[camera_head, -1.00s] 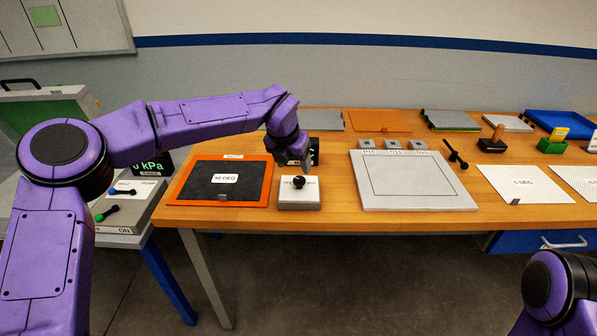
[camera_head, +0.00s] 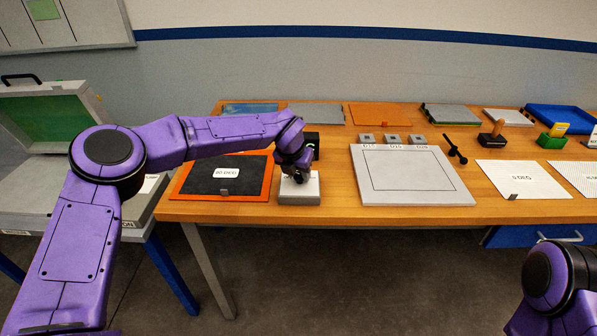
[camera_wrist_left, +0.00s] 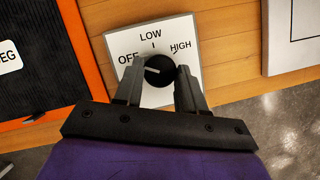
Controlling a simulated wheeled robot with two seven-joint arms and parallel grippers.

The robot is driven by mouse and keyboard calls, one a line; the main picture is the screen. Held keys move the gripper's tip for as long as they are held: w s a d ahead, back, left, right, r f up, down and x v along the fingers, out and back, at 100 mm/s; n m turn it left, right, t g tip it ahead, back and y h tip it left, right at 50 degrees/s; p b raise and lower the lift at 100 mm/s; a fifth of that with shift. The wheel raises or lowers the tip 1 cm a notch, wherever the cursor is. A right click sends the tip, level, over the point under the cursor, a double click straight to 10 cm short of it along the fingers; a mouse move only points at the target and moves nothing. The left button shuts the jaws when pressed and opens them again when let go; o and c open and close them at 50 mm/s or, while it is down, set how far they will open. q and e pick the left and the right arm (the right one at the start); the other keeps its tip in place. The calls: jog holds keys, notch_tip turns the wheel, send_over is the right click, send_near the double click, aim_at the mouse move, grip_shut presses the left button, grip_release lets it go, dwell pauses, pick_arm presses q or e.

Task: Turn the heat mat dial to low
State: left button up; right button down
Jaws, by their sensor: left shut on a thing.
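The heat mat dial is a round black knob (camera_wrist_left: 159,69) on a pale box (camera_head: 300,197) at the table's front edge. The wrist view shows the box face (camera_wrist_left: 190,28) printed OFF at left, LOW at top and HIGH at right. A pale mark on the knob points left, roughly toward OFF. My left gripper (camera_head: 296,177) is down at the box and covers the knob in the head view. In the wrist view its fingers (camera_wrist_left: 158,76) are shut on the knob from both sides. My right gripper is out of view.
The orange-edged heat mat (camera_head: 262,187) with a black middle lies just left of the dial box. A large pale plate (camera_head: 450,190) lies to the right, with a bare strip of wood between. A black screen box (camera_head: 311,139) stands behind the gripper.

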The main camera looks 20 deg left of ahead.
pick_arm(q)
jog(key=m+h+p, duration=0.1)
jog(key=m+p, duration=0.1)
jog(key=shift+a+r+m, duration=0.1)
jog(key=shift+r+m, duration=0.05)
jog(key=shift+m, duration=0.15)
jog(key=m+h+p, duration=0.1)
jog(key=m, duration=0.1)
jog(key=shift+w+a+m+g, duration=0.1)
jog(key=shift+m+g, duration=0.2)
jog(key=m+h, duration=0.1)
jog(key=m, duration=0.1)
jog(key=shift+a+m+g, duration=0.1)
jog(key=shift+m+g, duration=0.2)
jog(key=shift+w+m+g+h+b, duration=0.15)
jog(key=shift+m+g+h+b, duration=0.35)
jog(key=shift+m, duration=1.4)
jog(key=o, duration=1.1)
jog(key=shift+c, duration=0.2)
